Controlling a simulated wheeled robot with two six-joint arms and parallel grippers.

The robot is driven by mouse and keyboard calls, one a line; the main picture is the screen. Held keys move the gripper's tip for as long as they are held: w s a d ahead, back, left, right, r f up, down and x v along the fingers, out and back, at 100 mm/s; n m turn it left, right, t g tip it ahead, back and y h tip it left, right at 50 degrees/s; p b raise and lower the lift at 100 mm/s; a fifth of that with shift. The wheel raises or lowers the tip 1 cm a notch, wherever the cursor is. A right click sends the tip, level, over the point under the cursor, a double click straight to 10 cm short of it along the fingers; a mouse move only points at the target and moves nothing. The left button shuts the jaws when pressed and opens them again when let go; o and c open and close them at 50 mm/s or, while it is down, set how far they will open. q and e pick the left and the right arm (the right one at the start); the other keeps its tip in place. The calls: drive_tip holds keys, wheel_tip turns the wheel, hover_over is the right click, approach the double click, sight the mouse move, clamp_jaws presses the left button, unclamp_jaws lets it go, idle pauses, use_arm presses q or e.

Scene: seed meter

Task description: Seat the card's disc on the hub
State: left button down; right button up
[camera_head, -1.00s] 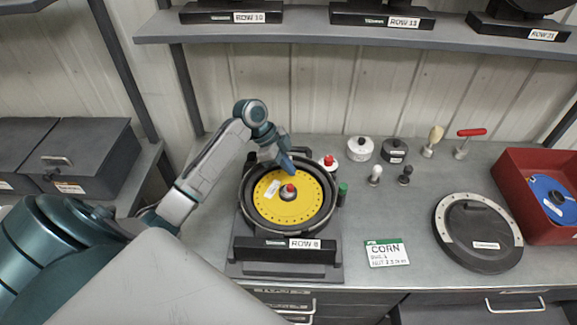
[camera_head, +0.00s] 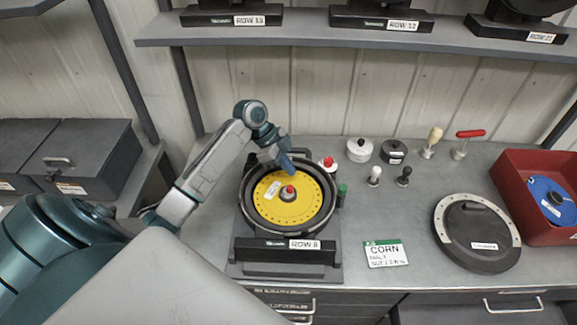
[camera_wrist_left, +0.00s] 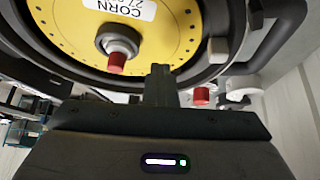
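The yellow disc (camera_head: 308,200), with a ring of small holes and a white label, lies in the round black housing of the ROW 8 meter. In the left wrist view the disc (camera_wrist_left: 172,42) carries a label reading CORN. The hub (camera_head: 288,193) with its red tip stands through the disc's centre. The card (camera_head: 386,253) reads CORN; its smaller lines are hard to read. My left gripper (camera_head: 287,168) is over the disc's upper edge, behind the hub. In the left wrist view its fingers (camera_wrist_left: 161,84) are together, with nothing seen between them. My right gripper is out of view.
A black round cover (camera_head: 478,235) lies right of the card. A red bin (camera_head: 540,170) holds a blue disc (camera_head: 550,197). Small pots, a red-capped bottle (camera_head: 328,162), knobs and handled tools stand behind. Bare bench lies around the card.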

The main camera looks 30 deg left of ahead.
use_arm(q)
drive_tip(key=c, duration=2.2)
unclamp_jaws()
drive_tip(key=c, duration=1.7)
unclamp_jaws()
drive_tip(key=c, duration=0.3)
clamp_jaws()
unclamp_jaws()
drive_tip(key=shift+r, duration=0.1)
